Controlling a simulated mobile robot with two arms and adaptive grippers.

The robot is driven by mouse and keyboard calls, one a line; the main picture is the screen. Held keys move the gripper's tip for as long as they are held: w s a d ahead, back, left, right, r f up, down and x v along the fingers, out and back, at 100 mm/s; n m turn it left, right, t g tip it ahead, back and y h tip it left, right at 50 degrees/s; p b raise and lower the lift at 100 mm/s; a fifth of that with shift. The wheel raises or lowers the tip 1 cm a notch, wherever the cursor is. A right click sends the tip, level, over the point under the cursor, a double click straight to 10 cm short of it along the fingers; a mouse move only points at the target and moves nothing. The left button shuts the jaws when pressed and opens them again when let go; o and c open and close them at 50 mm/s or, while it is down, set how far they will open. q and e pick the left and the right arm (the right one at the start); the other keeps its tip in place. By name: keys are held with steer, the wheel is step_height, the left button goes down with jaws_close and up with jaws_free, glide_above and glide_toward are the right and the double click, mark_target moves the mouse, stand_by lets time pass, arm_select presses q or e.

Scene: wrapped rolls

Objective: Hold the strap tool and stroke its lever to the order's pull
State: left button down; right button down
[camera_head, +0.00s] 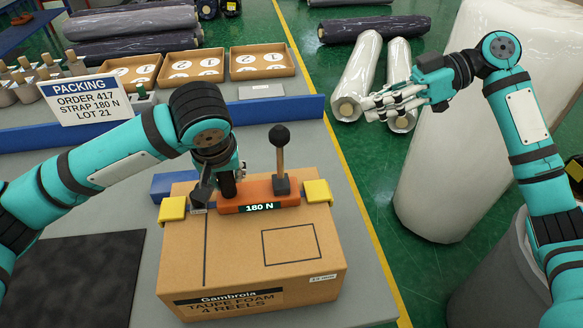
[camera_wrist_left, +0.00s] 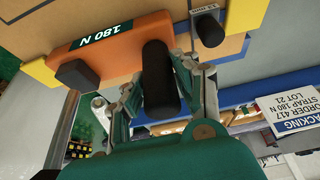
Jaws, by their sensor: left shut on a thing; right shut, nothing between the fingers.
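The orange strap tool (camera_head: 258,195) lies on top of the cardboard box (camera_head: 250,265). Its display (camera_head: 260,208) reads 180 N, as it also does in the left wrist view (camera_wrist_left: 104,34). Its lever (camera_head: 281,160), with a black knob, stands about upright at the tool's right part. My left gripper (camera_head: 228,182) is shut on the tool's black handle (camera_wrist_left: 158,80) at the left end. My right gripper (camera_head: 385,103) is shut and empty, raised away to the right of the box. The order sign (camera_head: 88,98) reads order 417, strap 180 N, lot 21.
Yellow corner pieces (camera_head: 172,209) (camera_head: 318,191) sit at the box's top edges. Trays with labelled discs (camera_head: 262,62) stand behind the blue rail (camera_head: 285,107). A dark mat (camera_head: 85,280) lies left of the box. Wrapped rolls (camera_head: 357,80) lie on the floor at the right.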

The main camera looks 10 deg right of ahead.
arm_select(q)
steer(key=shift+r, duration=0.15)
stand_by(0.6)
steer(key=c, duration=0.9)
jaws_free()
